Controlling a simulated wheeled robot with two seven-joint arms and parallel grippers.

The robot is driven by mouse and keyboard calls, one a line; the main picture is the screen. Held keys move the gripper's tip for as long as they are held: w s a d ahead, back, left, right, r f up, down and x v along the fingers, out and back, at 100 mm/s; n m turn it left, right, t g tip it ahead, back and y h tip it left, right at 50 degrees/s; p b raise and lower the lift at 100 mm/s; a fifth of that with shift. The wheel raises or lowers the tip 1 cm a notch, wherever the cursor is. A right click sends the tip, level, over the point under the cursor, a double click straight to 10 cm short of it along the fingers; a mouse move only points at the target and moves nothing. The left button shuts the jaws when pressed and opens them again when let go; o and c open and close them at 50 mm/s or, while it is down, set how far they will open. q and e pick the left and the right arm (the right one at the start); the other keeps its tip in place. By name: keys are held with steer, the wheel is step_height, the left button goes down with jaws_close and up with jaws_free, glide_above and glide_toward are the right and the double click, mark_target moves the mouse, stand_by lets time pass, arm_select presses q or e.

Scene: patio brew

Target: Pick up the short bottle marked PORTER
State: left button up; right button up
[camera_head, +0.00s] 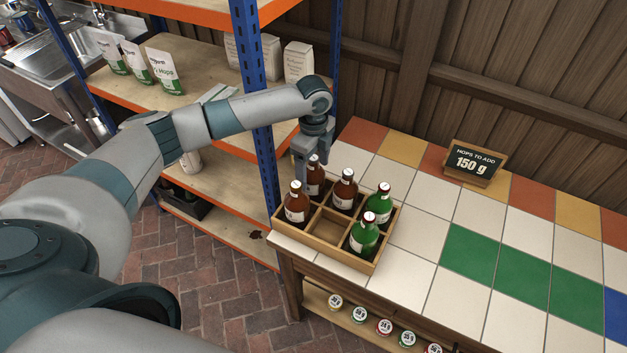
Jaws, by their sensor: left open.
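A wooden crate (321,241) stands at the left end of the tiled counter and holds several bottles in compartments. Three are brown: one at the front left (297,207), one at the back left (314,186) and one at the back middle (344,195). Two are green: one at the back right (378,206) and one at the front right (363,239). The front middle compartment is empty. The bottle labels are too small to read, so I cannot tell which is PORTER. My left gripper (311,160) is open, pointing down at the neck of the back left brown bottle, partly hiding it. My right gripper is out of view.
A shelf rack with a blue post (268,170) stands close left of the counter, under my left arm. A small black sign (474,162) reading "HOPS TO ADD 150 g" stands at the counter's back. Several lidded jars (384,327) sit on a lower shelf. The tiles right of the crate are clear.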

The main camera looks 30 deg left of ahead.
arm_select(q)
steer(key=shift+f, duration=0.4)
steer(key=shift+c, duration=0.4)
steer(key=shift+r, duration=0.1)
jaws_close()
